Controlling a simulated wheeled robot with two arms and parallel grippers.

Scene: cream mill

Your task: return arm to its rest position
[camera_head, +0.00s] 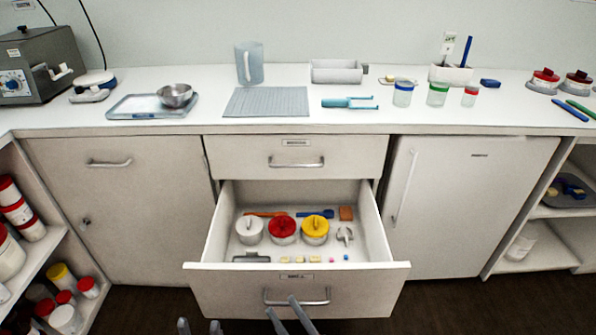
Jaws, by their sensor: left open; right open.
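My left gripper (199,325) shows only its two fingertips at the bottom edge, spread apart, with nothing between them. My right gripper (281,306) is open and empty, its fingers reaching up from the bottom edge in front of the lower drawer's handle (312,302). Whether a finger touches the handle I cannot tell. The lower drawer (220,289) is pulled open. Inside it stand a white lidded pot (249,231), a red one (282,230) and a yellow one (315,229), among small items. Both arms are otherwise out of frame.
The upper drawer (340,160) is shut. The worktop (420,117) above carries a metal bowl (175,95), a grey mat (266,101), a jug (249,63) and several small jars. Open shelves with tubs stand at left (45,262). Dark floor (500,305) is clear at right.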

